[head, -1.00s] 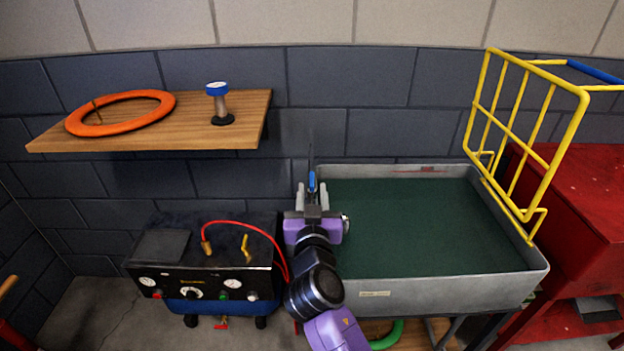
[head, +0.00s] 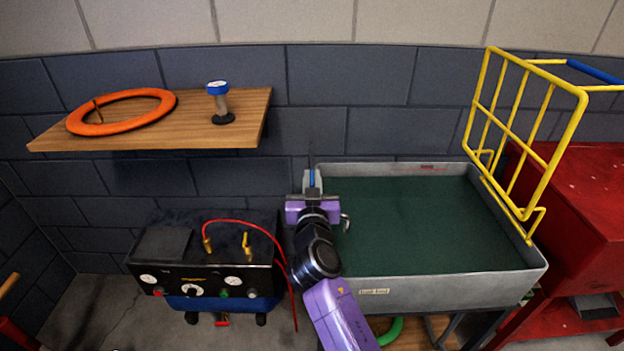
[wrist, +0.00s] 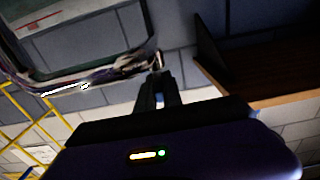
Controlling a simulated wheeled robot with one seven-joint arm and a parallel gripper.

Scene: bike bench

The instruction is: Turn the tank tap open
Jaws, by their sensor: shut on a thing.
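The grey tank (head: 450,290), full of dark green liquid, stands right of centre in the head view. A blue lever (head: 312,178), which looks like the tap's handle, stands at the tank's left back corner. My gripper (head: 311,183) is there and shut on the lever; my wrist hides most of the fingers in the head view. In the wrist view my gripper (wrist: 157,82) shows its fingers close together with a bit of blue lever (wrist: 160,100) between them. The tap's body is hidden. A small curved metal piece (head: 346,222) shows right of my wrist.
A wooden shelf (head: 180,132) at the upper left bears an orange ring (head: 122,112) and a blue-topped part (head: 218,100). A black compressor (head: 205,268) with a red hose (head: 272,240) stands left of my arm. A yellow rack (head: 545,150) rises at the tank's right edge.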

